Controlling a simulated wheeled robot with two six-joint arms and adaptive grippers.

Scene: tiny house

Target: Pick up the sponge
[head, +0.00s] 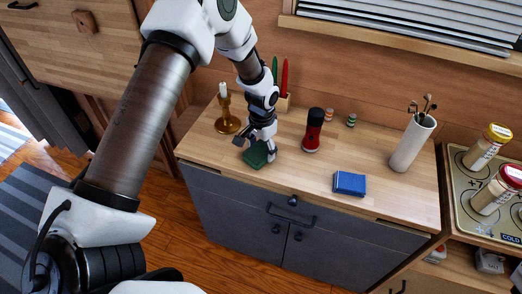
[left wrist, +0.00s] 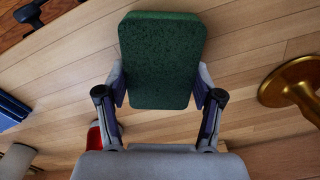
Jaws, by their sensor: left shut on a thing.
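The green sponge (head: 255,155) is at the left part of the wooden countertop in the head view, near its front edge. My left gripper (head: 257,144) reaches down from above and is shut on it. In the left wrist view the sponge (left wrist: 161,62) fills the space between the two fingers of the left gripper (left wrist: 160,95), one finger against each side. I cannot tell whether the sponge touches the counter or is slightly above it. My right gripper is not in view.
Jars stand on a tray at the right.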

